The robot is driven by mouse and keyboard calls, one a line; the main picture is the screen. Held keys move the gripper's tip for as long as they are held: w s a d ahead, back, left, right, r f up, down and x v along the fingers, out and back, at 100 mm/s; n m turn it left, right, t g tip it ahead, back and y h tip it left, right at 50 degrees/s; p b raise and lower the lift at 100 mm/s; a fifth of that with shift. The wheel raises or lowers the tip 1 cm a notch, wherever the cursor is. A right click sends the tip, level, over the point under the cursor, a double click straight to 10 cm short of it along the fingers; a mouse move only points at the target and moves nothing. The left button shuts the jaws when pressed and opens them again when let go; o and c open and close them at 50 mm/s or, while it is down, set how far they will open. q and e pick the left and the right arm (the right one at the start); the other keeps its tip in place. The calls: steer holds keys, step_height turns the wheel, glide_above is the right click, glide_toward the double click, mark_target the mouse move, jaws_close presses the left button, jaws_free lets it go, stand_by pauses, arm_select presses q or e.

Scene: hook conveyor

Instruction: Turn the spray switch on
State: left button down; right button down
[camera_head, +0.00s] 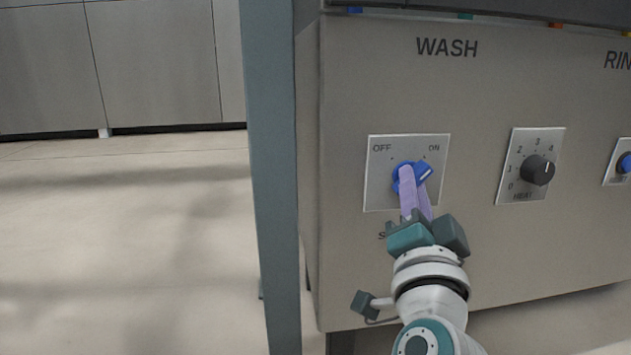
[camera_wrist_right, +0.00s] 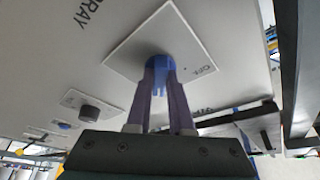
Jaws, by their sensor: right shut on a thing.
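The blue spray switch (camera_head: 425,171) sits on a square metal plate (camera_head: 378,189) marked OFF at upper left and ON at upper right. Its visible handle end, with a pale mark, points up and right toward ON. My right gripper (camera_head: 411,182) reaches up from below, its purple fingers shut on the switch and hiding part of it. In the right wrist view the blue switch (camera_wrist_right: 159,63) shows between the two fingertips (camera_wrist_right: 160,80). My left gripper is not in view.
A black HEAT knob (camera_head: 537,170) is on its own plate to the right, with another blue switch (camera_head: 625,163) at the right edge. A grey-blue post (camera_head: 270,180) stands left of the WASH panel (camera_head: 400,90). Open floor (camera_head: 120,240) lies further left.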

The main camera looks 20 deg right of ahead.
steer(key=c, duration=0.8)
jaws_free()
steer(key=p+v, duration=0.2)
steer(key=v, duration=0.8)
steer(key=shift+p, duration=0.3)
